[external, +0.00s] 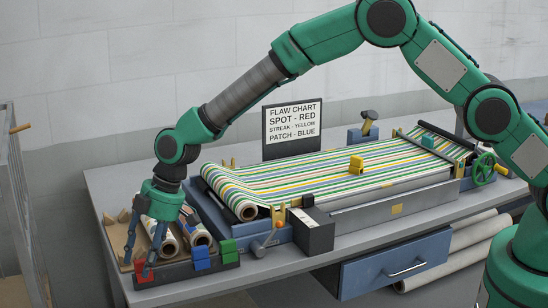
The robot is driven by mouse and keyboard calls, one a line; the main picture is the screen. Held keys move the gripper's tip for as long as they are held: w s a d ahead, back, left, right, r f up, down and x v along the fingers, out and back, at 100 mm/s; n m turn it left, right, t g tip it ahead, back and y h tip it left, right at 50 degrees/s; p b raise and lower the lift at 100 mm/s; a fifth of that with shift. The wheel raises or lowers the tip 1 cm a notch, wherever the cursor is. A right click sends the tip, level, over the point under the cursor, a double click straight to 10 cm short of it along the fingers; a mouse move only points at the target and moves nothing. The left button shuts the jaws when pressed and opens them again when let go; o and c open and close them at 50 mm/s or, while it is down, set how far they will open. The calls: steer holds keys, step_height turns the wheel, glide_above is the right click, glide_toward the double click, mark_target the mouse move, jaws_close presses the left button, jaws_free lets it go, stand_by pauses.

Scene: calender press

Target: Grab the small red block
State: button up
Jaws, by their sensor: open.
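The small red block (141,273) sits at the left end of a dark tray (187,276) at the front left corner of the table. My gripper (138,264) points down over that end of the tray. Its fingers are open, one at the left of the red block and one in front of its right part. The fingers hide part of the block. I cannot tell whether they touch it.
Blue blocks (202,258) and green blocks (229,251) stand to the right in the same tray. Fabric rolls (200,234) lie just behind. The striped cloth press (330,175), a black box (313,231) and a flaw chart (292,128) stand further right.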

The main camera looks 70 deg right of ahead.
mark_target(140, 260)
steer(key=c, duration=0.9)
steer(key=shift+r, duration=0.15)
steer(key=shift+r, duration=0.5)
steer(key=shift+s+r, duration=0.2)
steer(key=shift+r, duration=0.4)
steer(key=shift+s+r, duration=0.15)
steer(key=shift+r, duration=0.45)
steer(key=shift+c, duration=0.5)
steer(key=s+d+r, duration=0.1)
steer(key=s+d, duration=0.3)
steer(key=s, duration=1)
steer(key=shift+s+r, duration=0.15)
steer(key=shift+s, duration=0.25)
